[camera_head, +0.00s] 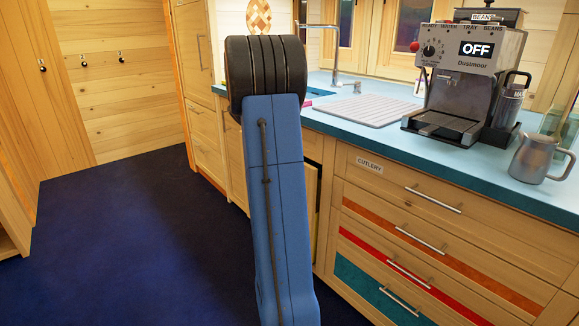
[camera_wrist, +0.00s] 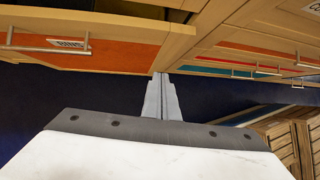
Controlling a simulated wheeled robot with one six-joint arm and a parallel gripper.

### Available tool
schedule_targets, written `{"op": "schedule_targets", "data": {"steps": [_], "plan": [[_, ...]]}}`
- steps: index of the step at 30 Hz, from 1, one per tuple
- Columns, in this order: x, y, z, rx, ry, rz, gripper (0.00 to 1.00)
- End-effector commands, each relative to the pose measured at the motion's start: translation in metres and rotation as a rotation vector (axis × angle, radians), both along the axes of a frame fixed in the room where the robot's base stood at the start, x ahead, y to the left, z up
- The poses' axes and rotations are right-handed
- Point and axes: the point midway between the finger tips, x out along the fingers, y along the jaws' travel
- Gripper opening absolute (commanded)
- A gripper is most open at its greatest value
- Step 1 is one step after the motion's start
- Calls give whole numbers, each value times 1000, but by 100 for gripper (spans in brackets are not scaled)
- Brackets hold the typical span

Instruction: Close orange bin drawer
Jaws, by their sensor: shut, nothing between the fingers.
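In the wrist view, an orange drawer front (camera_wrist: 125,55) with a BINS label (camera_wrist: 70,43) fills the upper left. Its metal bar handle (camera_wrist: 40,50) runs along the left part. I cannot tell from this view how far the drawer stands out. My gripper (camera_wrist: 161,76) is shut and empty. Its fingertips are near the right end of the orange front, by the wooden cabinet post; contact cannot be told. In the head view my blue arm stands in front of this cabinet and hides the bin drawer and my gripper.
To the right is a drawer stack labelled CUTLERY (camera_head: 369,164), with orange, red and teal bands. Above it, the blue counter (camera_head: 400,148) holds a coffee machine (camera_head: 462,85) and a metal jug (camera_head: 540,157). Wooden crates (camera_wrist: 290,140) show at lower right in the wrist view. The dark blue floor (camera_head: 110,230) at left is clear.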

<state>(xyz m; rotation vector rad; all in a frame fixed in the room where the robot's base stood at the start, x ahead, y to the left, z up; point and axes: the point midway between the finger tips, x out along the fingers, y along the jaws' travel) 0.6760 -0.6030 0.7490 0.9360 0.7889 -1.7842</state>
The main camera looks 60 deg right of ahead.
Motion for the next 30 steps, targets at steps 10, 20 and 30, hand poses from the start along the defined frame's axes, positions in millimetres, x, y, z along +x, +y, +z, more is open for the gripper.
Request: {"op": "schedule_targets", "data": {"steps": [10,20,30], "plan": [[-4,34,-38,-438,200,5,0],[24,55,-41,-717,140,112,0],[17,29,-49,-733,135,116,0]]}}
